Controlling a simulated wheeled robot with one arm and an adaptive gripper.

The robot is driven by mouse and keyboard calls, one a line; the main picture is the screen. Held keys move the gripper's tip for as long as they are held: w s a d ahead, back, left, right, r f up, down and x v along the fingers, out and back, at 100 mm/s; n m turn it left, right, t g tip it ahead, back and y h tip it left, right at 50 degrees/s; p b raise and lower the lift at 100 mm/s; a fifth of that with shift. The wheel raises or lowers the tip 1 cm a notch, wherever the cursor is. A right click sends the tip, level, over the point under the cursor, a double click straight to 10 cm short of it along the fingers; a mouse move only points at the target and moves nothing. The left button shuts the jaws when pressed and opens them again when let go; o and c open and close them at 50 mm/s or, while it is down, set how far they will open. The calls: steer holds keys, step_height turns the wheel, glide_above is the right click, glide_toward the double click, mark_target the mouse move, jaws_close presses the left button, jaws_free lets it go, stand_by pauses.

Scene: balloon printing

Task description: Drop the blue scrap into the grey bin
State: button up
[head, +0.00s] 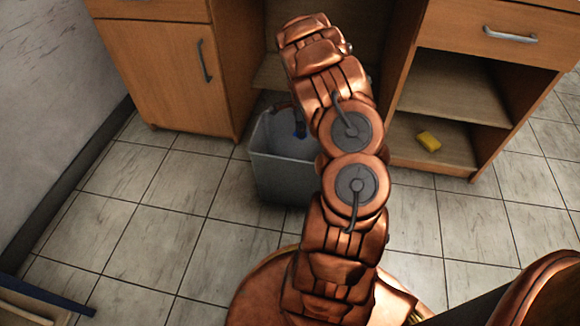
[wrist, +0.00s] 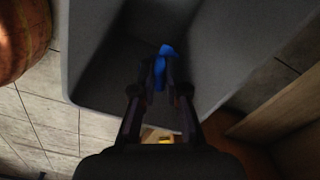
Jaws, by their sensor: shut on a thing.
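The blue scrap (wrist: 165,52) is pinched between the fingertips of my gripper (wrist: 160,72) in the wrist view. The grey bin (wrist: 85,65) fills much of that view, and my gripper with the scrap is over its opening. In the head view the grey bin (head: 283,176) stands on the floor beside the cabinet. My arm hides the bin's right side.
A wooden cabinet (head: 160,75) with a door stands behind the bin. Open shelves (head: 450,95) stand to the right, with a yellow sponge-like block (head: 428,141) on the lower one. A wall (head: 45,90) is at the left. The tiled floor left of the bin is clear.

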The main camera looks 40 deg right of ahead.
steer(key=o, duration=0.8)
steer(key=shift+c, duration=0.2)
steer(key=shift+r, duration=0.15)
step_height(320, 180, up, 12)
stand_by(0.5)
